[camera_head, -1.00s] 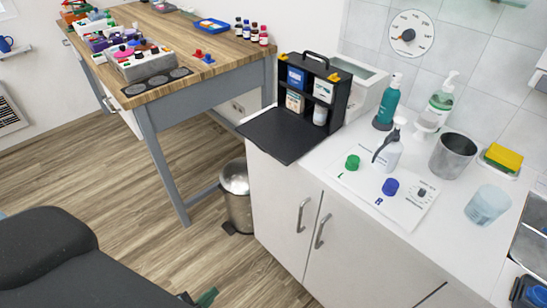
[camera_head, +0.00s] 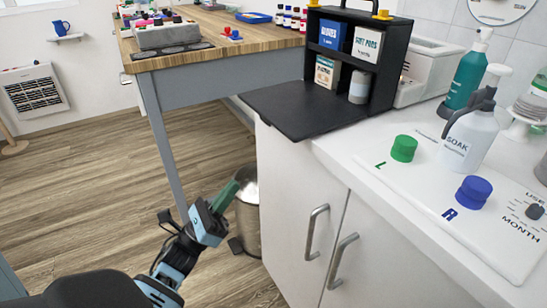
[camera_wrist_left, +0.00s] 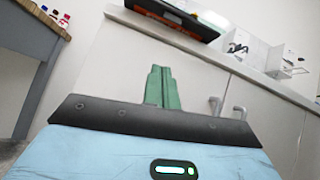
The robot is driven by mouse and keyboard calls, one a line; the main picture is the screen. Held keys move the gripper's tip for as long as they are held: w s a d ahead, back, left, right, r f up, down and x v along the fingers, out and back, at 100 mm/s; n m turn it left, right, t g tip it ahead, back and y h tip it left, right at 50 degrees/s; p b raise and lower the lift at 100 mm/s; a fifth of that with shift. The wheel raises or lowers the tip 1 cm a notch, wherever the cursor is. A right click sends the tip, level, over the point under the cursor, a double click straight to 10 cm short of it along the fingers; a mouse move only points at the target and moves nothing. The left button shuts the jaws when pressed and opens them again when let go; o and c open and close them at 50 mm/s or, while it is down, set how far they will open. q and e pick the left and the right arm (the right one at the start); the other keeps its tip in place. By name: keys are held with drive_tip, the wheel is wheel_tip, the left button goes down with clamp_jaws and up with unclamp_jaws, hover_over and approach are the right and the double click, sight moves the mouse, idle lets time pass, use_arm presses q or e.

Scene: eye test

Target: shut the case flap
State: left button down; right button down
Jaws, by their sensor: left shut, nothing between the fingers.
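The black case (camera_head: 390,72) stands open on the white counter. Its flap (camera_head: 300,108) lies folded down flat, sticking out past the counter's front edge. Inside the case are a blue box (camera_head: 332,36), a white box (camera_head: 368,44), a beige box (camera_head: 327,72) and a pale jar (camera_head: 359,87). My left gripper (camera_head: 227,194) has green fingers and is shut and empty, in front of the cabinet, lower than the flap and to its left. In the left wrist view the fingers (camera_wrist_left: 162,88) are together, with the flap (camera_wrist_left: 180,17) above them. My right gripper is not in view.
A soap pump bottle (camera_head: 468,135), green knob (camera_head: 404,148) and blue knob (camera_head: 473,192) are on the counter right of the case. Cabinet handles (camera_head: 315,232) stick out below. A metal bin (camera_head: 248,215) stands beside the cabinet. A wooden table (camera_head: 200,48) is behind.

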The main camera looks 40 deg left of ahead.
use_arm(q)
drive_tip(key=m+h, duration=0.1)
drive_tip(key=w+m+h+b, duration=0.1)
drive_tip(key=m, duration=0.1)
drive_tip(key=shift+r, duration=0.15)
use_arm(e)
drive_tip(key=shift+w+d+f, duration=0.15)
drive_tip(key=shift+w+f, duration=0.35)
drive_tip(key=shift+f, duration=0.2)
